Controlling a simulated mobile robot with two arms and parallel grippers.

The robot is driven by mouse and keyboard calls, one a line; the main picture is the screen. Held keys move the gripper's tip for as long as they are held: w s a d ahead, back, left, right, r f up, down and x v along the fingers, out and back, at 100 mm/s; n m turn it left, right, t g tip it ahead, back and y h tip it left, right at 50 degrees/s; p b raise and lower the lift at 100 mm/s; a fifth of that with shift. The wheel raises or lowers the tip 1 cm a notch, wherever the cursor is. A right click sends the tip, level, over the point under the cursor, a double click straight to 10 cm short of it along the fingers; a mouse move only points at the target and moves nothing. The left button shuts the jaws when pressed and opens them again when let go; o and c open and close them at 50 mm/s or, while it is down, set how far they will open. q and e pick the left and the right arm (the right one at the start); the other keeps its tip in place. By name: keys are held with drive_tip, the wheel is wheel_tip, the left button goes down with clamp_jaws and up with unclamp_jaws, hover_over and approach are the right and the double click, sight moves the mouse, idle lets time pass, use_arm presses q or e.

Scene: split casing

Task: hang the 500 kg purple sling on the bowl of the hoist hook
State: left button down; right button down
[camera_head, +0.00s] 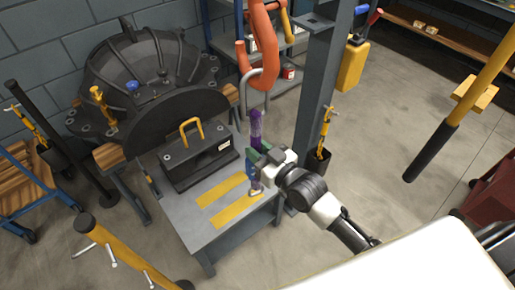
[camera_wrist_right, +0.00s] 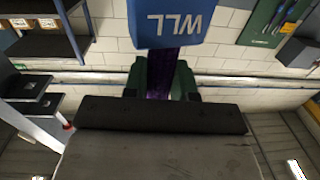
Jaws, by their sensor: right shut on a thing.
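The orange hoist hook (camera_head: 264,45) hangs at the top middle of the head view, its bowl just above the sling. A blue tag marked WLL (camera_wrist_right: 172,24) shows there. A pale grey loop (camera_head: 248,82) shows at the hook bowl, above the sling; I cannot tell whether it hangs on the hook. My left gripper is out of view.
A grey bench (camera_head: 212,240) with yellow stripes and a dark block with a yellow handle (camera_head: 192,141) lies below and left. A large dark casing (camera_head: 150,65) stands behind. A steel post (camera_head: 315,95) rises close right of the hook. Open floor lies farther right.

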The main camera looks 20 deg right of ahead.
drive_tip(key=shift+r, duration=0.1)
drive_tip(key=c, duration=0.9)
unclamp_jaws()
drive_tip(key=shift+o, duration=0.4)
drive_tip(key=shift+s, duration=0.1)
drive_tip(key=b+v, duration=0.2)
drive_tip(key=v, duration=0.8)
drive_tip(key=shift+s+b, duration=0.3)
